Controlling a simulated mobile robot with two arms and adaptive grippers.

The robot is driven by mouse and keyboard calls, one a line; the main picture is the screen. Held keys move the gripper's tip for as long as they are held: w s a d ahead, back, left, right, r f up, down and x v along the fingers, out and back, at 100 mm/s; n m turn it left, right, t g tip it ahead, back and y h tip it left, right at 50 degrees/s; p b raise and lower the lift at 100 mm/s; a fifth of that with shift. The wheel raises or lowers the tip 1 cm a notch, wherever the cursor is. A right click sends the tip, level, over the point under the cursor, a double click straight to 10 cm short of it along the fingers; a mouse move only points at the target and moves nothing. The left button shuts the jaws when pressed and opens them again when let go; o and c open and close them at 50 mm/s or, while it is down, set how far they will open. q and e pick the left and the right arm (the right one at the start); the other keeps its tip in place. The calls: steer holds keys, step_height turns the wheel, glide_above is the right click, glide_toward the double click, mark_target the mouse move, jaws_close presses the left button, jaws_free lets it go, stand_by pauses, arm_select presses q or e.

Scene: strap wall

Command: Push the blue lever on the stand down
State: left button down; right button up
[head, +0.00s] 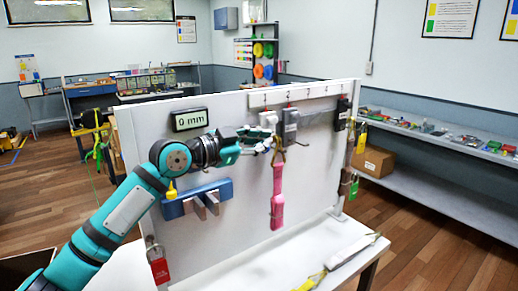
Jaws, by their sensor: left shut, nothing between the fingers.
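The white upright panel (225,240) stands on a white table. My left arm reaches across its front from the lower left. My left gripper (272,142) is shut and empty, with its fingertips close to the hook above a pink strap (277,197) and just below a pale block (267,119) and a grey buckle (290,126). I cannot tell whether it touches them. A blue bar (222,188) with greyish-brown prongs is on the panel below my gripper. I cannot clearly make out a blue lever. My right gripper is out of view.
A display reading 0 mm (189,119) sits high on the panel. A black buckle (342,113) hangs at right. A red padlock (159,269) hangs at lower left, a green one (354,188) at the right edge. A pale strap piece (352,251) lies on the table.

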arm_select(q)
step_height(320, 180, down, 6)
steer(key=m+t+b, duration=0.1)
steer(key=m+b, duration=0.6)
steer(key=m, duration=0.4)
steer(key=shift+w+a+f+b, duration=0.15)
steer(key=shift+b, duration=0.25)
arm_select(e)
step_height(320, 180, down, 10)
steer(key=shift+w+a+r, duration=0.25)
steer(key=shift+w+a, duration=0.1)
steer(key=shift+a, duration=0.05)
arm_select(q)
steer(key=shift+m, duration=0.3)
